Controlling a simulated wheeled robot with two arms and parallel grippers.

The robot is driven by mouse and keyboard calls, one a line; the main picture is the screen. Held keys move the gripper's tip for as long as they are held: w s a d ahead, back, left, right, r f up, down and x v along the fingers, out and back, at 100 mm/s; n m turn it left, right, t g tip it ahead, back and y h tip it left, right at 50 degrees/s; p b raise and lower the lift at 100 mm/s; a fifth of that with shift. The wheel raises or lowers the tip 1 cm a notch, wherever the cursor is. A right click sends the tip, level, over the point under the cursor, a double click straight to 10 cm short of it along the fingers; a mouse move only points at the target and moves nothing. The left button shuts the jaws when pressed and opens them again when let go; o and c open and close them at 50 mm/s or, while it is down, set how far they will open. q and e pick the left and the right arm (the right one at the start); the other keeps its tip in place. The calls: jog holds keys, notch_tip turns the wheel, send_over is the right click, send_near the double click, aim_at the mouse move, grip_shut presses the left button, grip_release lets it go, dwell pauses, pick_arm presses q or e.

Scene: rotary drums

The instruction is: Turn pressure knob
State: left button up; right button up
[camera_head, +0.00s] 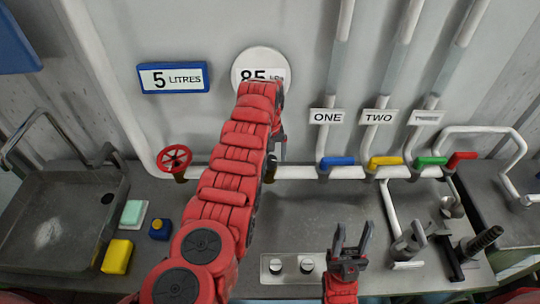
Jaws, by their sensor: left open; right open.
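Two small white-topped knobs stand on a metal plate (290,277) at the front of the counter: the left knob (275,266) and the right knob (307,266). No label shows which one is for pressure. A round white gauge (248,62) on the wall reads 85, its lower part hidden by my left arm. My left gripper (281,145) is below the gauge, mostly hidden behind its own red arm, and is open. My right gripper (351,238) is open and empty, fingers pointing away, just right of the right knob and apart from it.
A red handwheel (174,158) sits on the wall pipe. Blue, yellow, green and red lever valves (385,162) line the pipe at right. A sink (60,215) is at left, and metal fittings (410,240) lie at right. The counter behind the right gripper is clear.

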pick_arm(q)
jog(key=c, duration=1.3)
jog(key=b, duration=0.2)
jog(key=m+b, duration=0.1)
jog(key=shift+w+f+m+b, duration=0.1)
jog(key=shift+f+m+b, duration=0.2)
jog(key=shift+f+b, duration=0.1)
jog(key=shift+c, duration=0.3)
jog(key=shift+r+m+b, duration=0.3)
jog(key=shift+b, duration=0.15)
jog(key=shift+r, duration=0.15)
jog(key=o, duration=1.4)
jog(key=shift+c, duration=0.2)
